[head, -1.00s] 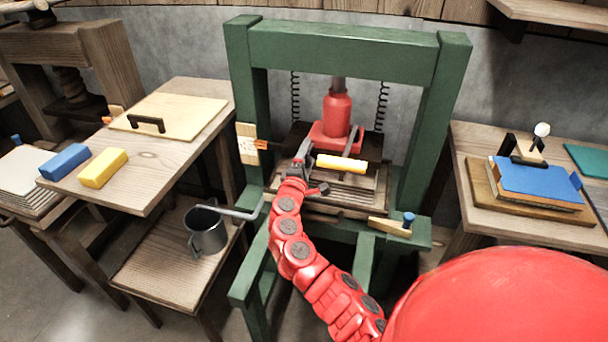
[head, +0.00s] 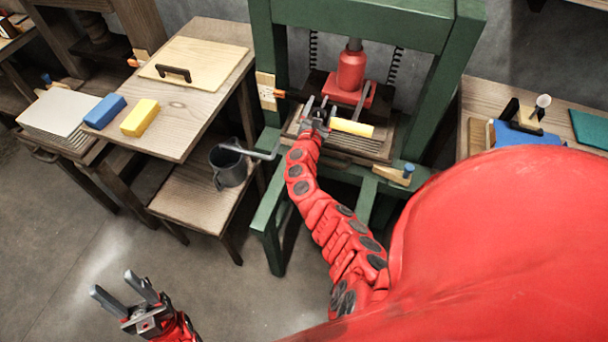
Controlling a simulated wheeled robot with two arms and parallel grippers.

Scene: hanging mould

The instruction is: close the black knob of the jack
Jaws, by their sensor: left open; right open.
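The red jack (head: 351,72) stands upright inside the green press frame (head: 365,22), under a grey rod. A grey lever (head: 361,100) leans at its front right. I cannot make out the black knob; it may be hidden or too small. My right gripper (head: 319,102) is open in front of the jack's base, with its fingers pointing towards the jack. A pale yellow bar (head: 352,127) lies just right of this gripper; I cannot tell whether they touch. My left gripper (head: 112,282) is open and empty above the floor at lower left, far from the jack.
A wooden table (head: 195,117) at left holds a board, a blue block (head: 104,110) and a yellow block (head: 140,117). The floor at lower left is clear.

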